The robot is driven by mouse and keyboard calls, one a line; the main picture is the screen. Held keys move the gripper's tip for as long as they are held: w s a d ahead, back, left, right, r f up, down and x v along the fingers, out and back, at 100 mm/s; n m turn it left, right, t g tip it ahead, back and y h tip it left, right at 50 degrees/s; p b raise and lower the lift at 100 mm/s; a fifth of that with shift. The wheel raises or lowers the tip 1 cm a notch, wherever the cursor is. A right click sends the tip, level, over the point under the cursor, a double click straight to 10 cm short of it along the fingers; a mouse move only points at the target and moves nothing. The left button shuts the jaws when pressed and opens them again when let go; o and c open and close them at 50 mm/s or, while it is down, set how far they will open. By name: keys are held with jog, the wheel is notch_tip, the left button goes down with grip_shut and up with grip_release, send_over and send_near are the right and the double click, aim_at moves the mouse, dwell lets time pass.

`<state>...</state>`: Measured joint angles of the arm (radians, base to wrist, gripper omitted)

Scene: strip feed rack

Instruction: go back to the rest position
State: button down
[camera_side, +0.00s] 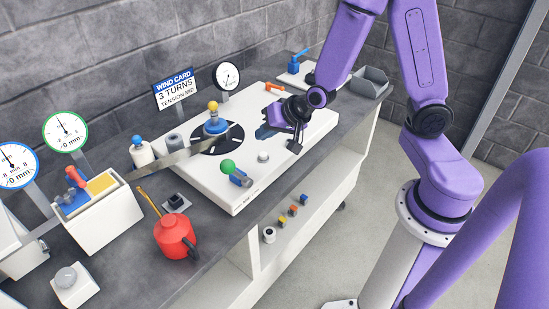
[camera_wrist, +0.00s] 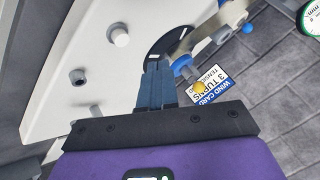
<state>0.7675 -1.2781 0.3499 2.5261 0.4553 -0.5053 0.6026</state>
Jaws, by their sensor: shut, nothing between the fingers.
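My gripper (camera_side: 264,133) is shut and empty above the right part of the white rack plate (camera_side: 249,188). In the wrist view the blue fingers of my gripper (camera_wrist: 158,68) lie together with nothing between them. Left of it in the side view is a black disc (camera_side: 232,138) with a blue hub (camera_side: 215,126) and a yellow knob (camera_side: 213,106). A metal strip (camera_side: 170,160) runs from the disc toward the left. My gripper is apart from the disc and hub. The wind card (camera_side: 176,90) reads "3 TURNS".
A green-knobbed lever (camera_side: 228,166) and a white peg (camera_side: 263,157) stand on the plate's front part. A red oil can (camera_side: 174,236) and a white box (camera_side: 104,211) stand at left. Dial gauges (camera_side: 227,76) rise behind. A grey tray (camera_side: 370,82) is at the far end.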

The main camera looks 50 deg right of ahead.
jog(key=s+a+r+n+g+y, duration=0.2)
jog(key=s+a+n+g, duration=0.1)
jog(key=s+a+n, duration=0.4)
jog(key=s+d+r+n+g+h, duration=0.1)
jog(key=s+d+r+n+g, duration=0.1)
jog(key=s+n, duration=0.4)
jog(key=s+d+r+n+g+h, duration=0.2)
jog(key=s+n, duration=0.4)
jog(key=s, duration=0.6)
notch_tip(320, 180, up, 2)
jog(key=shift+s+d+r+g, duration=0.25)
jog(key=shift+s+d+g, duration=0.25)
jog(key=shift+d, duration=0.4)
jog(key=shift+w, duration=0.15)
